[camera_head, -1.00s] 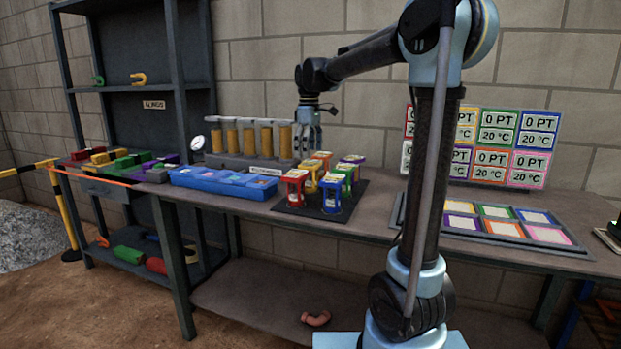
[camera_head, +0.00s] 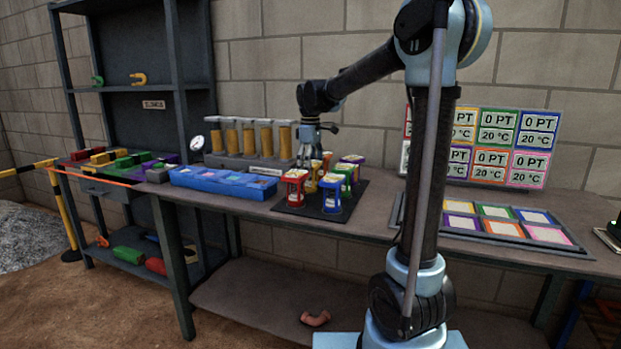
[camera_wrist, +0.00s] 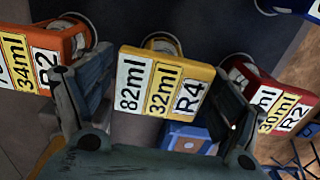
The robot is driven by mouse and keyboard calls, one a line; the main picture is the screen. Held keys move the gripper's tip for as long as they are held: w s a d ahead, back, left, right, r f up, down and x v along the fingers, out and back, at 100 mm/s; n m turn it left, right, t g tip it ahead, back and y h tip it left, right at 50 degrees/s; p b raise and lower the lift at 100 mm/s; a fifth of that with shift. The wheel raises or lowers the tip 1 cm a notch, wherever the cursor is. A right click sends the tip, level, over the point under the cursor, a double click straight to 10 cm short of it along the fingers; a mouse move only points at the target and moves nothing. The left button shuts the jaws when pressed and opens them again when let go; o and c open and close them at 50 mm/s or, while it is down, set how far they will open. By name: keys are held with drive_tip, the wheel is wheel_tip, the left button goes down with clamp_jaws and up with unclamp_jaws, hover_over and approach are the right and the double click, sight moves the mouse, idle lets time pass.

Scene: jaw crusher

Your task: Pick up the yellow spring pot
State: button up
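The yellow spring pot (camera_wrist: 162,85) shows in the middle of the wrist view, its label reading 82ml, 32ml and R4. In the head view the yellow pot (camera_head: 312,185) stands among the other pots on a dark mat (camera_head: 358,203), partly hidden. My gripper (camera_wrist: 165,80) is open, with one finger on each side of the yellow pot's top. Gaps show between the fingers and the pot. In the head view my gripper (camera_head: 314,158) is just above the pots.
Close around stand a red pot (camera_head: 294,188), a blue pot (camera_head: 331,196), a green pot (camera_head: 346,175), a purple pot (camera_head: 354,160) and an orange pot (camera_wrist: 62,50). A blue tray (camera_head: 225,184) and a rack of yellow cylinders (camera_head: 249,141) are to the left.

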drive_tip(key=c, duration=0.8)
drive_tip(key=shift+r, duration=0.15)
